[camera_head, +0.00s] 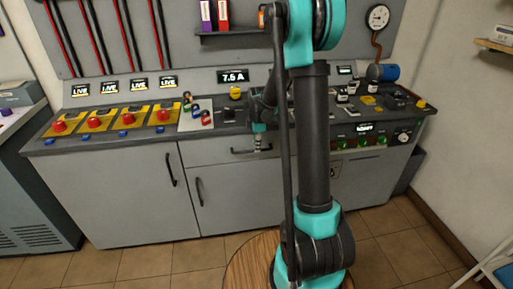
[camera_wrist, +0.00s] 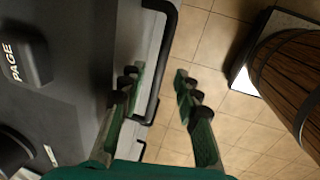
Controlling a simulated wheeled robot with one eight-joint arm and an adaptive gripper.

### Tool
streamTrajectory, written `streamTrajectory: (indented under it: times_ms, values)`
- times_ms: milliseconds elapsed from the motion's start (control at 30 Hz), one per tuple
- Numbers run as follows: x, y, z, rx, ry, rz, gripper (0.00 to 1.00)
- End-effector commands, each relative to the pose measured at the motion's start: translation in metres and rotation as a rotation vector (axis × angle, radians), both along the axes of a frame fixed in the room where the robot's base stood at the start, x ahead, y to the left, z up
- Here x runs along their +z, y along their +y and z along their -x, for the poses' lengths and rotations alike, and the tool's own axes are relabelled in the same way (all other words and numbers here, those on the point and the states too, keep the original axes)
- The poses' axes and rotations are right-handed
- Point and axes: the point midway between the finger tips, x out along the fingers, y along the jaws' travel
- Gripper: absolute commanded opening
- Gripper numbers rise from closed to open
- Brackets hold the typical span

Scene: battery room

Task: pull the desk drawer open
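The desk drawer (camera_head: 215,153) is a grey front under the worktop, left of my arm in the head view; it looks flush with the cabinet. Its black bar handle (camera_head: 240,151) is partly covered by my gripper (camera_head: 258,146). In the wrist view the handle (camera_wrist: 166,55) runs lengthwise between the two green fingers of my gripper (camera_wrist: 157,78), beside the grey drawer front (camera_wrist: 143,45). The fingers are apart, one on the drawer side and one on the floor side. I see no clear contact with the bar.
Cabinet doors with black handles (camera_head: 170,170) stand below and left of the drawer. The worktop carries red buttons (camera_head: 97,123) and several small devices. A round wooden barrel (camera_wrist: 290,75) shows at right in the wrist view. Tiled floor (camera_head: 150,262) lies in front of the desk.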

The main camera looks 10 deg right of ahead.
Motion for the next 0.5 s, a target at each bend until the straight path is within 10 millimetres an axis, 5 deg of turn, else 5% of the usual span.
streamTrajectory:
  times_ms: [200, 500]
  values:
    - [-0.02, 0.0, -0.004, 0.0, 0.0, 0.0, 0.33]
    - [-0.024, 0.0, -0.005, 0.0, 0.0, 0.0, 0.33]
